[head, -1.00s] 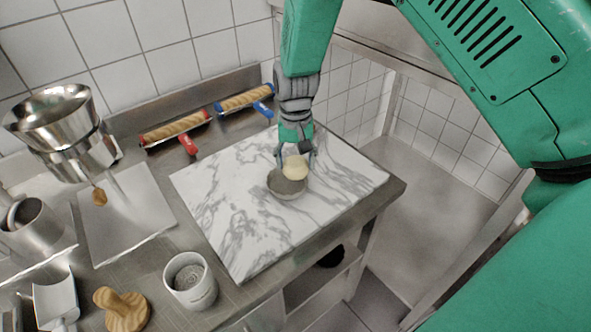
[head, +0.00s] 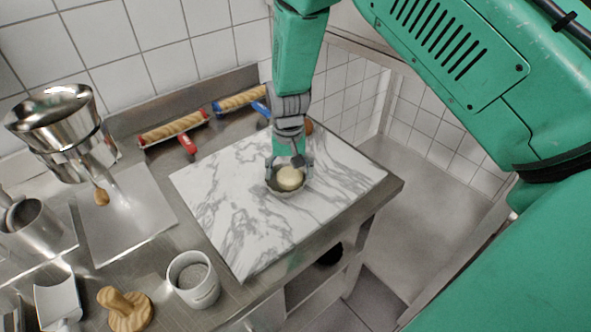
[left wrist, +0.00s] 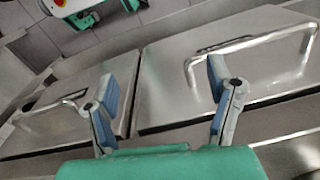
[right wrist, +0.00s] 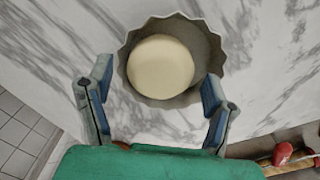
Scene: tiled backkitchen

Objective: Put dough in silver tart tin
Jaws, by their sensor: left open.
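The round pale dough ball (head: 290,179) sits inside the fluted silver tart tin (head: 286,193) on the marble board. In the right wrist view the dough (right wrist: 160,75) lies toward the left of the tin (right wrist: 180,99), with bare tin showing mostly at its right. My right gripper (head: 288,168) is just above the tin. Its fingers (right wrist: 156,95) are spread apart, with gaps between them and the dough. My left gripper (left wrist: 162,80) is open and empty over steel lids, away from the board and out of the head view.
The marble board (head: 230,215) is otherwise clear. Red-handled (head: 173,130) and blue-handled (head: 240,99) rolling pins lie behind it. A white cup (head: 193,280), a wooden press (head: 125,309) and a steel funnel (head: 55,115) stand to the left. The counter ends at the right.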

